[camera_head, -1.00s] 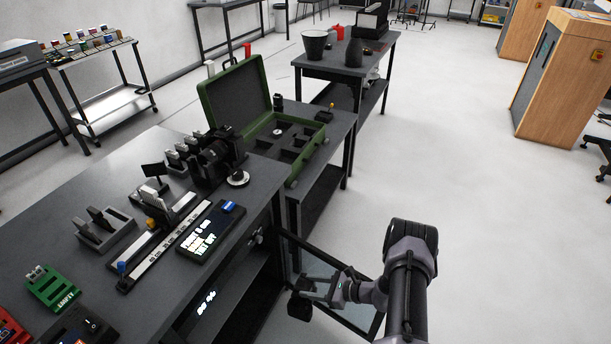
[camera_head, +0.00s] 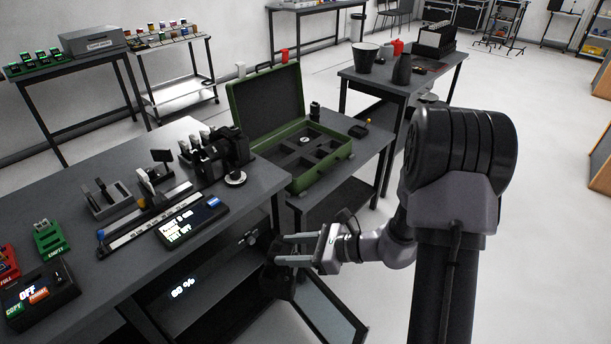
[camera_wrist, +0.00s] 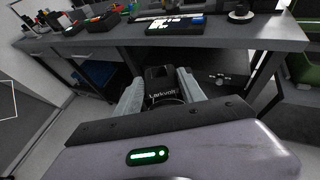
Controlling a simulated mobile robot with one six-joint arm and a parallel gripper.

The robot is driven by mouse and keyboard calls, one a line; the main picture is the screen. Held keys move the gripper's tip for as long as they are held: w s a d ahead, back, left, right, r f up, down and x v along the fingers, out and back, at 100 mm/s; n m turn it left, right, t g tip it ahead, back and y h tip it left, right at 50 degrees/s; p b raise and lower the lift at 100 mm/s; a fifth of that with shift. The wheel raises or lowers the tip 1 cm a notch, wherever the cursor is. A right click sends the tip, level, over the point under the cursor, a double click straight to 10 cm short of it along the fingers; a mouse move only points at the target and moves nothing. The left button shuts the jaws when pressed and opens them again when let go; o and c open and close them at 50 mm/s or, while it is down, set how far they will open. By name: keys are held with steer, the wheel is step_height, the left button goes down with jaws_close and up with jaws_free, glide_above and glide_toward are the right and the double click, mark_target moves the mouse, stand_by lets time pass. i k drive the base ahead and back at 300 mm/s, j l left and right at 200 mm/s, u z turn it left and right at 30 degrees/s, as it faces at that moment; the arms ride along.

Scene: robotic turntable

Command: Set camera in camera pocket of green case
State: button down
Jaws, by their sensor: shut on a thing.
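My gripper (camera_head: 284,252) is shut on a black camera (camera_wrist: 160,84) marked "Larkvolt", seen between the two fingers in the wrist view. In the head view the held camera (camera_head: 278,284) is a dark shape at the fingers, low in front of the workbench and partly lost against the dark cabinet. The green case (camera_head: 292,180) lies open on the farther table, its lid raised at the back left. Its dark foam has several pockets, and a small round item (camera_head: 305,139) sits in it. Which pocket is for the camera I cannot tell.
The near workbench (camera_head: 262,178) carries another black camera rig (camera_head: 236,150), a slider rail and a lit display (camera_head: 193,220). Below it is a cabinet with a glass door (camera_head: 325,315) standing open near my gripper. Free floor lies to the right.

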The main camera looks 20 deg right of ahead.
mark_target(297, 174)
steer(key=l+u, duration=0.15)
steer(key=l, duration=0.4)
steer(key=l+u, duration=0.15)
steer(key=l, duration=0.35)
steer(key=k+l+u, duration=0.1)
steer(key=l, duration=0.45)
steer(key=l+u, duration=0.15)
steer(key=l, duration=0.4)
steer(key=k+l+u, duration=0.15)
steer(key=l, duration=0.35)
steer(key=i+l+u, duration=0.35)
steer(key=i+l, duration=0.25)
steer(key=i+l+u, duration=0.4)
steer(key=i+l, duration=0.2)
steer(key=l, duration=0.2)
steer(key=i+l, duration=0.15)
steer(key=i, duration=0.35)
